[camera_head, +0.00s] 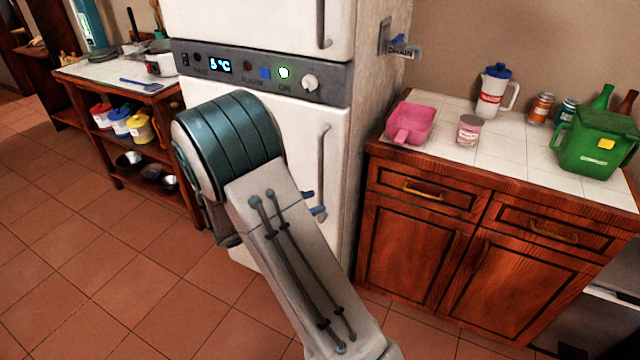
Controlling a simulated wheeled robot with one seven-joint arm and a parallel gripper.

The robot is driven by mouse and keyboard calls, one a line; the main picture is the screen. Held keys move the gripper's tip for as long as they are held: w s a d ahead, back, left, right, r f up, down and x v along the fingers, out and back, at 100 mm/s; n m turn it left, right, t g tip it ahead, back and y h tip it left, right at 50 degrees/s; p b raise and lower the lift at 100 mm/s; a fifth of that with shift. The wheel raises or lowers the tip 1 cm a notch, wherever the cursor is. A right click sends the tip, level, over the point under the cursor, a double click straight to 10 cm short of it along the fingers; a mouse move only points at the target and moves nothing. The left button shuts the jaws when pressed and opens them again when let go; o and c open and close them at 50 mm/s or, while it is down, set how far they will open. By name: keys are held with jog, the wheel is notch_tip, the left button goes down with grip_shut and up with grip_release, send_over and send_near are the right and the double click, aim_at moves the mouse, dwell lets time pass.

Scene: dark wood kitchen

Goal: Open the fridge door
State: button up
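The white fridge (300,135) stands at the back centre, with an upper door (260,20) and a lower door above and below a grey control panel. Both doors look shut. A long vertical handle (322,160) runs down the right side of the lower door; the upper door has its own handle (323,25). My arm crosses in front of the lower door and hides much of it. Only the blue finger ends of my gripper (313,203) show past the arm, by the lower end of the lower handle. Whether they touch or enclose it is unclear.
A wooden cabinet (410,245) with a tiled top stands close on the fridge's right, holding a pink scoop (410,122), a jug (494,92) and a green bin (593,145). A shelf table (105,75) stands on the left. The tiled floor at lower left is clear.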

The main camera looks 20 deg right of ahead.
aim_at(320, 179)
jog(key=w+a+f+n+t, duration=0.3)
jog(key=w+f+n+t, duration=0.2)
jog(key=w+n, duration=0.1)
jog(key=shift+h, duration=0.4)
jog(key=x, duration=1.3)
jog(key=shift+w, duration=0.35)
jog(key=shift+r, duration=0.1)
grip_shut()
